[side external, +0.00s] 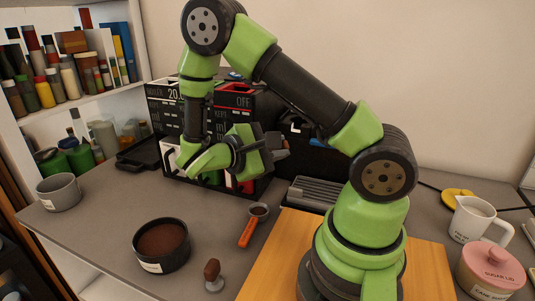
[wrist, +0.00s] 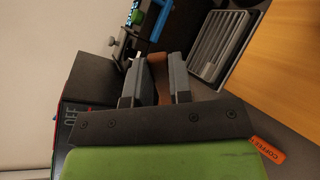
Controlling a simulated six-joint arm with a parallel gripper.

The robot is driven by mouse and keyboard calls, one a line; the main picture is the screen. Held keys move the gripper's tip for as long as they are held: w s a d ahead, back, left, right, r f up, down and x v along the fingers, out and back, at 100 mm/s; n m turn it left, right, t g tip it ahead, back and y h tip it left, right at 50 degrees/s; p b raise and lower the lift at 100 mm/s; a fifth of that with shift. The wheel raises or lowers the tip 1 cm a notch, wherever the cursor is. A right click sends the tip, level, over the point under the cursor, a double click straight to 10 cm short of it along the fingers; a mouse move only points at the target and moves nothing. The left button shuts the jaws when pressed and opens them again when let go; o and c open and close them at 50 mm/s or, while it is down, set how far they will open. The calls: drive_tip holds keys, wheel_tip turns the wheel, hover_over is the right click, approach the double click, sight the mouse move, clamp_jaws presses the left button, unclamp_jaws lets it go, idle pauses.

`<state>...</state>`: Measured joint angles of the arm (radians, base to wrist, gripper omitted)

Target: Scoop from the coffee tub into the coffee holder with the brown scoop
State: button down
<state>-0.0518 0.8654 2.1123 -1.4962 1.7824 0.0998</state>
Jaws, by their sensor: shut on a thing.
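My gripper (side external: 277,147) is raised in front of the coffee machine, pointing right in the side view. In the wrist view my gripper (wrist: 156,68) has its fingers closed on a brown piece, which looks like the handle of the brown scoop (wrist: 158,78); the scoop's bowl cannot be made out. The coffee tub (side external: 135,254), black, round and full of brown grounds, stands at the front of the grey counter. The coffee holder (side external: 247,233), with a round basket and orange handle, lies on the counter below my gripper. Its orange handle shows in the wrist view (wrist: 267,149).
A tamper (side external: 213,275) stands right of the tub. A grey cup (side external: 58,192) is at the far left. The black coffee machine (side external: 165,110) stands close behind my gripper. A ribbed grey tray (side external: 312,193) is at right. The counter's left middle is free.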

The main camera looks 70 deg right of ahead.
drive_tip(key=shift+s+d+r+t+y, duration=0.3)
drive_tip(key=shift+s+d+t+y, duration=0.25)
drive_tip(key=shift+d+y, duration=0.35)
drive_tip(key=s+d+f+t+y, duration=0.2)
drive_tip(key=d+f+t+y, duration=0.2)
drive_tip(key=t+y, duration=0.3)
drive_tip(key=shift+s+d+f+y, duration=0.2)
drive_tip(key=shift+s+f+y, duration=0.2)
drive_tip(key=shift+y, duration=1.9)
